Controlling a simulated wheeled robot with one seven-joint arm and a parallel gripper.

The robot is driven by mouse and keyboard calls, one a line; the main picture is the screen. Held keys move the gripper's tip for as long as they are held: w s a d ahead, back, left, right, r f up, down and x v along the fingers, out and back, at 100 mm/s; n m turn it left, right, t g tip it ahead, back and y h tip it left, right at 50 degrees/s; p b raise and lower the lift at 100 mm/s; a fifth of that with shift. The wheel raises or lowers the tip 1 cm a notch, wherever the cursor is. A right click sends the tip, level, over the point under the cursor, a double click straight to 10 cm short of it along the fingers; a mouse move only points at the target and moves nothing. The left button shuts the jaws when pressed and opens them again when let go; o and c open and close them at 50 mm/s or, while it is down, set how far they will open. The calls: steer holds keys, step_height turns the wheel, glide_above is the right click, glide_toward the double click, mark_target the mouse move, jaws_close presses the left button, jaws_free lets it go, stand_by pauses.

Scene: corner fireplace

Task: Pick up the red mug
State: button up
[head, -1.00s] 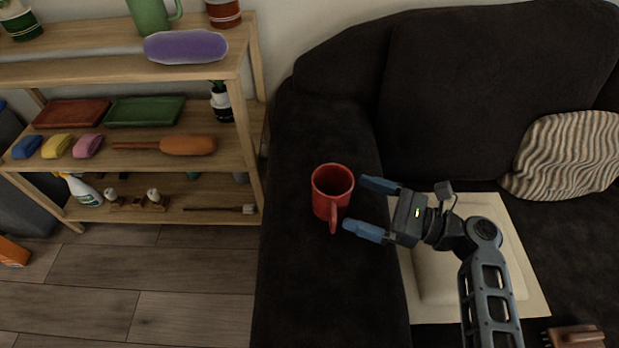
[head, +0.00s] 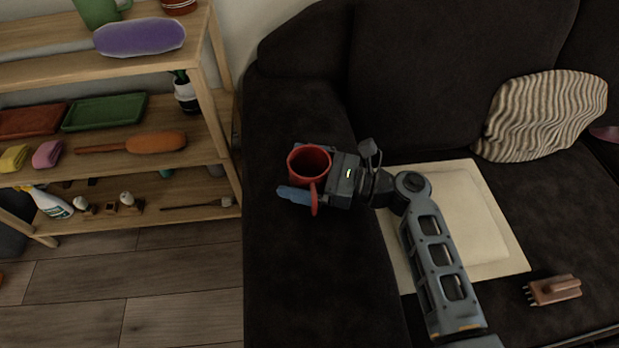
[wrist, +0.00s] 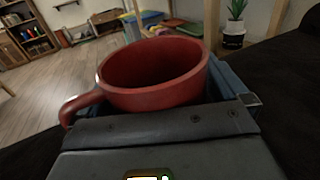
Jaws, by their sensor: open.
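The red mug (head: 309,162) stands upright on the dark sofa's arm in the head view, its handle towards the bottom of the picture. My gripper (head: 290,178) is open around the mug. One blue finger shows on the mug's near side, by the handle; the other is hidden behind the mug. In the wrist view the mug (wrist: 155,78) fills the middle, close to the palm, with its handle to the left. A blue finger (wrist: 232,82) shows along its right side. I cannot tell whether the fingers touch the mug.
The sofa arm (head: 300,265) is clear in front of the mug. A wooden shelf (head: 215,130) with several items stands at left.

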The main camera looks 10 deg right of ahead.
steer(key=c, duration=1.1)
steer(key=shift+r, duration=0.1)
